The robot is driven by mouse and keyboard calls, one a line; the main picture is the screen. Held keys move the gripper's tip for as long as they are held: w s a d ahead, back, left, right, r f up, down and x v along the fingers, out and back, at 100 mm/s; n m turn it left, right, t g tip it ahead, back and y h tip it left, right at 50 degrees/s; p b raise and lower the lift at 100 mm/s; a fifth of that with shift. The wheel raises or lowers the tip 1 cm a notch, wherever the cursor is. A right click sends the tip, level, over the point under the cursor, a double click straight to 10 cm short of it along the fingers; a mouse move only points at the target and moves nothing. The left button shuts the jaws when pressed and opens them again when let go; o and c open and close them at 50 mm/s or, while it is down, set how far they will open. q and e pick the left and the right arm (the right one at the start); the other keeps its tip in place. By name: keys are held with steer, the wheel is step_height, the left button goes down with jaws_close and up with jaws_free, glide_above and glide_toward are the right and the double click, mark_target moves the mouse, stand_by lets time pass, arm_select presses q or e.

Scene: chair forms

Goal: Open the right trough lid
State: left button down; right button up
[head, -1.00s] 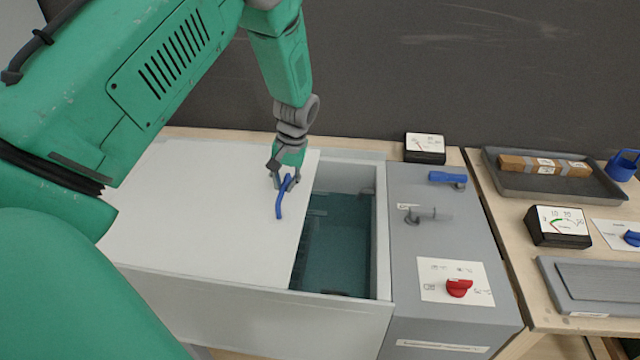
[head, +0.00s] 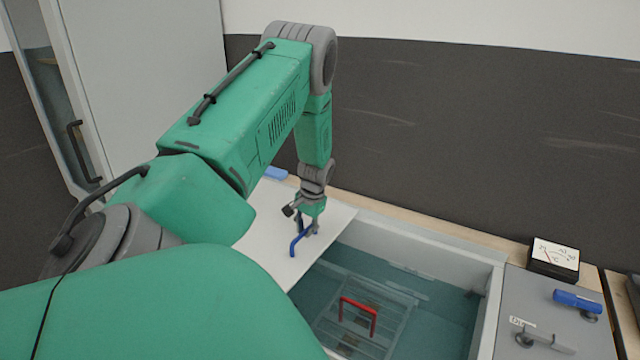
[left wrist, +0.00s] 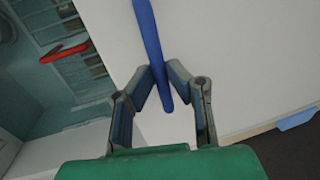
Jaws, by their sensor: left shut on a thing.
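The white trough lid (head: 262,219) covers the left part of the trough, partly hidden behind my green left arm. A blue bar handle (head: 295,243) stands on the lid near its right edge. My left gripper (head: 306,228) is shut on this handle. The left wrist view shows the two fingers (left wrist: 163,88) closed around the blue handle (left wrist: 149,40), with the white lid (left wrist: 240,60) below. The right part of the trough (head: 430,300) is uncovered and shows teal liquid. My right gripper is not in view.
A rack with a red handle (head: 358,310) sits in the open trough. A dark wall is at the back.

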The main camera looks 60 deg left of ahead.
arm_select(q)
steer(key=shift+s+a, duration=0.15)
steer(key=shift+a, duration=0.3)
steer(key=c, duration=1.6)
jaws_free()
steer(key=shift+a, duration=0.1)
steer(key=r, duration=0.3)
steer(key=w+d+r, duration=0.1)
steer(key=r, duration=0.7)
steer(key=shift+w+d+r, duration=0.2)
steer(key=shift+w+d, duration=0.05)
steer(key=shift+d, duration=0.15)
